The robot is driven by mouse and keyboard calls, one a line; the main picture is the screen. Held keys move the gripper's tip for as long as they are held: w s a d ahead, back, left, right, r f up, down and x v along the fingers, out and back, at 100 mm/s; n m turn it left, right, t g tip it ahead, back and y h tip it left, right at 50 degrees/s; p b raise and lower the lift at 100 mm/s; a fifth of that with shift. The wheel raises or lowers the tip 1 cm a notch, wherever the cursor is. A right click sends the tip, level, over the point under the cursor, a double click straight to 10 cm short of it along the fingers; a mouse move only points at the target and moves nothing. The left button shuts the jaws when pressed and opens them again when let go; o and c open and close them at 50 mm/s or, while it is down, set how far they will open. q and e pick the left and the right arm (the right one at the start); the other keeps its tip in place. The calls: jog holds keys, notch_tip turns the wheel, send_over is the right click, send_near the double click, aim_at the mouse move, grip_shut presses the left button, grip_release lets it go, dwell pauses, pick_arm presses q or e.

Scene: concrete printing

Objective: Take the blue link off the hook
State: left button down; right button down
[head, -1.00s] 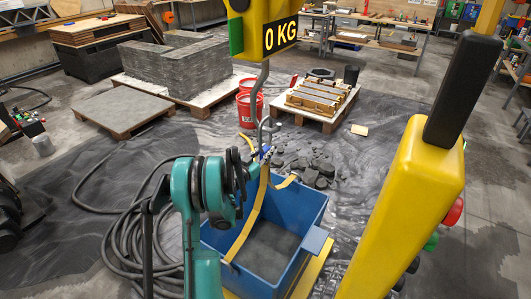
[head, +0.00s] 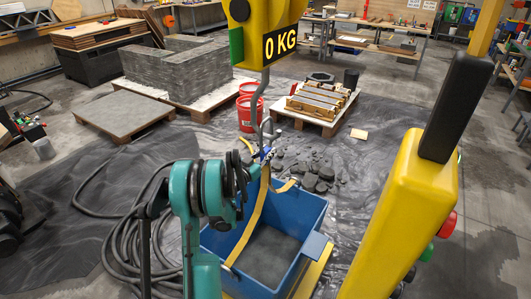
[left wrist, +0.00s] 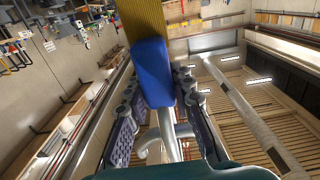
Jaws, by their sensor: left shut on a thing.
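The blue link (head: 262,154) sits just below the grey hook (head: 269,131) in the head view, at the top of a yellow strap (head: 255,210). My left gripper (head: 254,160) comes in from the left at the link. In the left wrist view, its two fingers (left wrist: 155,95) stand on either side of the blue link (left wrist: 152,72) and are shut on it. The hook (left wrist: 167,135) overlaps the link's lower end there. I cannot tell whether the link is still threaded on the hook. My right gripper is not in view.
The strap runs down to a blue crate (head: 314,245). A yellow scale (head: 262,25) reading 0 KG hangs above the hook. A yellow control box (head: 405,210) fills the near right. Black hose (head: 120,235) lies coiled at left. Red buckets (head: 247,110) stand behind.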

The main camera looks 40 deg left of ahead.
pick_arm(q)
jog(key=w+d+b, duration=0.1)
jog(key=d+b, duration=0.1)
jog(key=d, duration=1.1)
jog(key=shift+w+d, duration=0.25)
jog(key=shift+d, duration=0.05)
dwell(0.6)
dwell(0.6)
jog(key=s+d+h, duration=0.1)
jog(key=s+d, duration=0.1)
jog(key=d, duration=0.9)
jog(key=s+d+m, duration=0.1)
jog(key=s+d, duration=0.1)
jog(key=d, duration=0.9)
jog(key=shift+d+h, duration=0.3)
jog(key=shift+h, duration=0.1)
